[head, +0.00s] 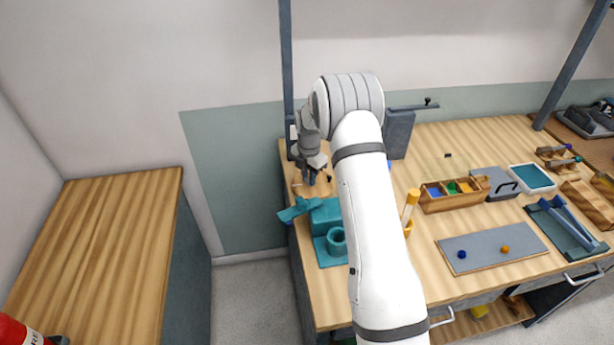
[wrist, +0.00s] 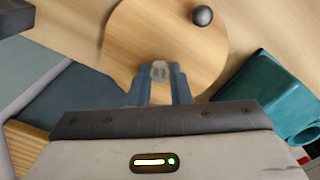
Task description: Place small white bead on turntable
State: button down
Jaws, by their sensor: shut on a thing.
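My gripper (wrist: 161,80) is shut on the small white bead (wrist: 160,68), a pale translucent piece between the fingertips in the wrist view. Beneath and beyond it is the round wooden turntable (wrist: 135,30). The bead shows over the turntable's surface; I cannot tell whether it touches it. In the head view my gripper (head: 311,180) points down at the turntable (head: 298,187) at the bench's back left, and the bead cannot be made out.
A teal holder (head: 327,215) stands just in front of the turntable and shows at right in the wrist view (wrist: 262,95). A grey board (head: 490,247) with a blue and an orange bead, a wooden compartment box (head: 452,203) and a yellow-capped tube (head: 411,200) lie farther right.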

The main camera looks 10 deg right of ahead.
jog(key=c, duration=1.3)
grip_release()
jog(key=shift+f, duration=0.15)
jog(key=shift+c, duration=0.2)
notch_tip(320, 180, up, 12)
jog(key=r+b, duration=0.1)
jog(key=b, duration=0.1)
jog(key=s+r+m+t, duration=0.1)
jog(key=s+r+m, duration=0.5)
jog(key=s+r, duration=0.25)
jog(key=s+r+m+t, duration=0.2)
jog(key=s+m, duration=1.7)
jog(key=s, duration=1.1)
jog(key=shift+s+a+r, duration=0.15)
jog(key=shift+s, duration=0.2)
